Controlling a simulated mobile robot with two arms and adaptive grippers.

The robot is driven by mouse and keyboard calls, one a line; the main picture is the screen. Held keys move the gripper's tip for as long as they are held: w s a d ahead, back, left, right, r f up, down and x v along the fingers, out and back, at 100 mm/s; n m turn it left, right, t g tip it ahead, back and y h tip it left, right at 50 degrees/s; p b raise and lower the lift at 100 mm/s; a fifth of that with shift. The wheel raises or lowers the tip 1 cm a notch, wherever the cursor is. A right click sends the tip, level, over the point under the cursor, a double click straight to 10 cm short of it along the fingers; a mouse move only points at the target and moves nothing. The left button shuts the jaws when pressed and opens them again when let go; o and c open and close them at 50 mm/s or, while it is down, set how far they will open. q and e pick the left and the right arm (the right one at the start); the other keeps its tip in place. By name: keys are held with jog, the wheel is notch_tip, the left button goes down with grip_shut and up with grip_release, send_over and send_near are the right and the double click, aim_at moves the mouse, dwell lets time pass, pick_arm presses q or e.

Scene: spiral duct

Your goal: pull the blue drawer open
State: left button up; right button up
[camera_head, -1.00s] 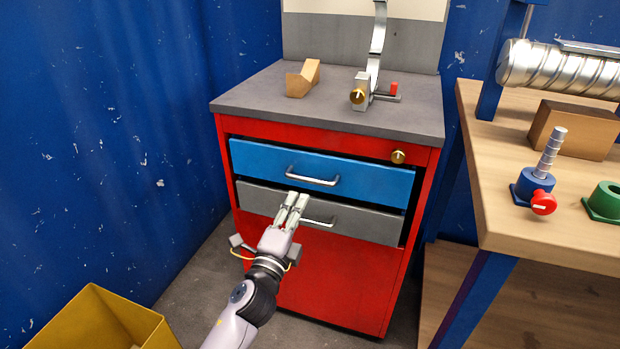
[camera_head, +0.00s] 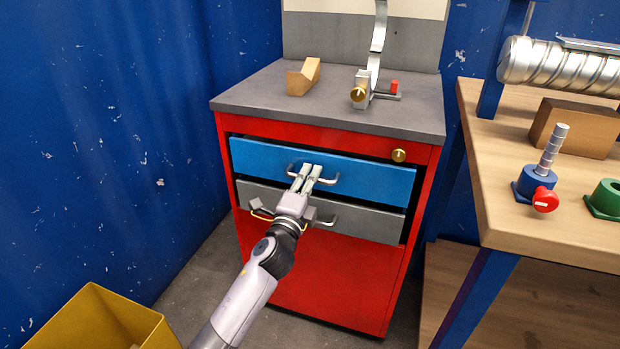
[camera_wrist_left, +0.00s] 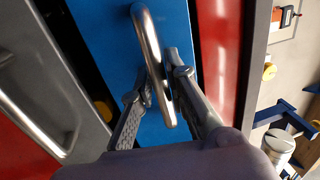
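The blue drawer (camera_head: 375,182) is the upper drawer of a red cabinet (camera_head: 330,275). Its front looks closed or nearly so, with a dark gap along its top edge. Its silver bar handle (camera_head: 331,181) also shows in the left wrist view (camera_wrist_left: 148,38). My left gripper (camera_head: 310,171) is at the handle, with its fingers apart. In the left wrist view the fingers (camera_wrist_left: 158,80) lie on either side of the bar, close to the blue front. I cannot tell whether they touch the bar. My right gripper is not in view.
A grey drawer (camera_head: 365,222) with its own handle is just below. A wooden block (camera_head: 303,78) and a metal fixture (camera_head: 362,92) stand on the cabinet top. A workbench (camera_head: 500,190) is at right, a yellow bin (camera_head: 90,325) at lower left. Blue walls enclose the left.

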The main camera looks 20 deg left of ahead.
pick_arm(q)
grip_shut()
jog(key=shift+s, duration=0.1)
dwell(0.4)
